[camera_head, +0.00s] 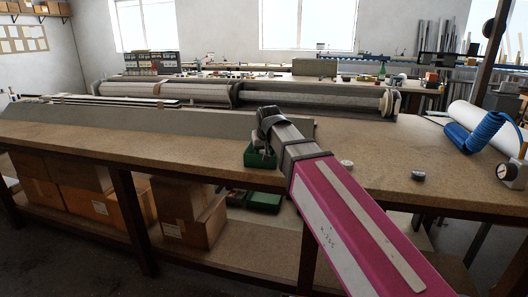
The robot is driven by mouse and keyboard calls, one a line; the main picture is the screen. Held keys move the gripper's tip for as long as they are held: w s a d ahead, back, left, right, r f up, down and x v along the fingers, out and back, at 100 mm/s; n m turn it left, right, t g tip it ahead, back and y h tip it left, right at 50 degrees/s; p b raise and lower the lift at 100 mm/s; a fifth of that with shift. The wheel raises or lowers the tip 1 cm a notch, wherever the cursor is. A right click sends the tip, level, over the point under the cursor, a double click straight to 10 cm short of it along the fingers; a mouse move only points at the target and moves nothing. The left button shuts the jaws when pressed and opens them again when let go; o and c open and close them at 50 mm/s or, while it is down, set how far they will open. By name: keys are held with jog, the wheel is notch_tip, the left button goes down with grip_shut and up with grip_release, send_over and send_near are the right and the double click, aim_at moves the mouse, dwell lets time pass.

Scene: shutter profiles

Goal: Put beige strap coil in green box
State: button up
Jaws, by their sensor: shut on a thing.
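My gripper (263,143) is at the end of my magenta arm, pointing down over a green box (257,158) at the front edge of the workbench. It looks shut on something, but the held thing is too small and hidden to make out. The green box is partly covered by my arm and wrist, and its inside cannot be seen. A small pale round piece (347,163) lies on the bench to the right of my arm. I cannot tell whether it or the held thing is the beige strap coil.
A small grey round piece (418,175) lies further right on the workbench (440,155). A blue roll (474,135) and a gauge (507,171) are at the right. Long rollers (300,97) lie along the back. Cardboard boxes (188,208) and another green box (264,201) are below.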

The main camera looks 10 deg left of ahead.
jog(key=o, duration=0.7)
jog(key=shift+f, duration=0.1)
jog(key=v, duration=1.2)
jog(key=shift+s, duration=0.1)
